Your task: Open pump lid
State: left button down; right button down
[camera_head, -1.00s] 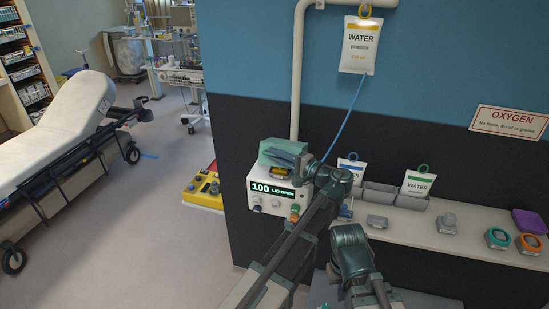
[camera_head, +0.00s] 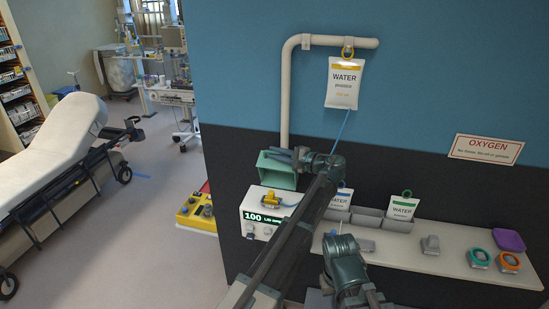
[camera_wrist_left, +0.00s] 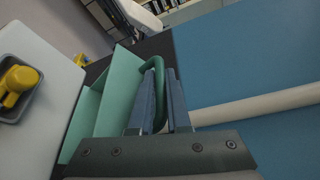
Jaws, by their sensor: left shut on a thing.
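The white pump (camera_head: 262,212) stands by the dark wall, and its display reads 100 with blurred lid text. Its green lid (camera_head: 275,172) is swung up, baring a yellow part (camera_head: 270,199) in the pump top. My left gripper (camera_head: 282,156) is shut on the lid's green loop handle (camera_wrist_left: 154,67), with the blue fingers on either side of it in the left wrist view. The wrist view also shows the lid's inner side and the yellow part in a grey recess. My right arm (camera_head: 345,265) is at the lower middle; its finger state is unclear.
A shelf (camera_head: 420,255) on the right holds grey bins, two water pouches and several small devices. A water pouch (camera_head: 342,82) hangs from a wall pipe, its blue tube running down. A yellow control box (camera_head: 196,214) is left of the pump. A stretcher (camera_head: 65,140) stands farther left.

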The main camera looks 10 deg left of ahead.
pick_arm(q)
jog(key=shift+w, duration=0.5)
jog(key=c, duration=0.9)
grip_release()
jog(key=shift+d, duration=0.1)
